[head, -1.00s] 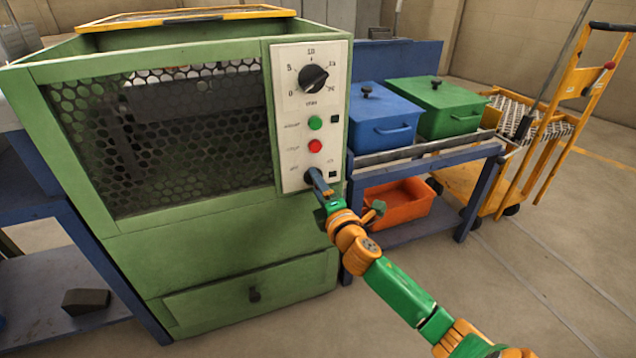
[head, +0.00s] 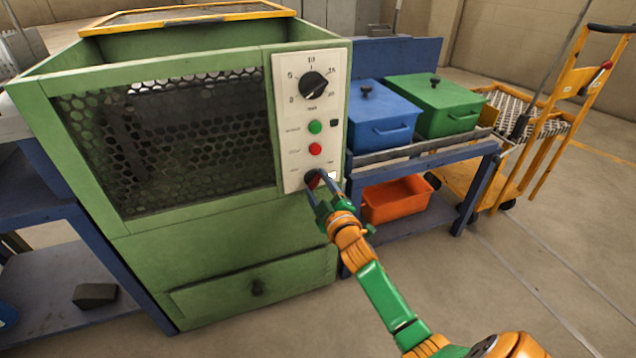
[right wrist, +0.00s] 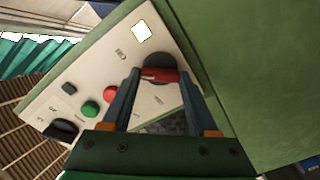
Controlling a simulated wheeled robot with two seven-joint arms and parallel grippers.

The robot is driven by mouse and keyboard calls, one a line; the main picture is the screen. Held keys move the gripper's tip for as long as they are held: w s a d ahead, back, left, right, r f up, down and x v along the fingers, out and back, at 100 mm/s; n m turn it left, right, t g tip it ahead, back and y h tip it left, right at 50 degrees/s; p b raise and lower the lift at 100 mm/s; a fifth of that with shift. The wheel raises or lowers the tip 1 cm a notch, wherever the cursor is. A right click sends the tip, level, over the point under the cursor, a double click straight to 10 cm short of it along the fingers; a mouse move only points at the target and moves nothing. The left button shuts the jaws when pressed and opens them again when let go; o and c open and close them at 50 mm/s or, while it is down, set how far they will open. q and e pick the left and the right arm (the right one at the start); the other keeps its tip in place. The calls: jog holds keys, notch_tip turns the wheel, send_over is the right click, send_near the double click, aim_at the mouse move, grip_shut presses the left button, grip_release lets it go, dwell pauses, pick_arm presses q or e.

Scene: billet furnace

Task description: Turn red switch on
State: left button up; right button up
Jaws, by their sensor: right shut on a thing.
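The red switch (right wrist: 160,75) has a red handle on a dark round base, low on the white control panel (head: 290,110) of the green furnace (head: 225,235). It also shows in the head view (head: 313,179), partly hidden by my gripper. My right gripper (right wrist: 158,73) is shut on the red handle, one finger on each side; in the head view the gripper (head: 314,183) is at the panel's bottom. A square indicator (right wrist: 141,31) beside the switch is bright white. My left gripper is not in view.
Above the switch are a red button (head: 315,149), a green button (head: 315,126) and a black dial (head: 313,85). To the right, a blue bench (head: 430,152) holds a blue box (head: 382,112) and a green box (head: 445,104). An orange bin (head: 397,200) sits below.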

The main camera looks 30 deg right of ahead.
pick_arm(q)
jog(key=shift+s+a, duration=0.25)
pick_arm(e)
jog(key=shift+m, duration=0.8)
jog(key=o, duration=1.4)
pick_arm(q)
jog(key=shift+p, duration=0.3)
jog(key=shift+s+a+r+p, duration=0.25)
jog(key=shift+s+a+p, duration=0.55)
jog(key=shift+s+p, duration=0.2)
pick_arm(e)
jog(key=v, duration=0.7)
jog(key=shift+s, duration=0.1)
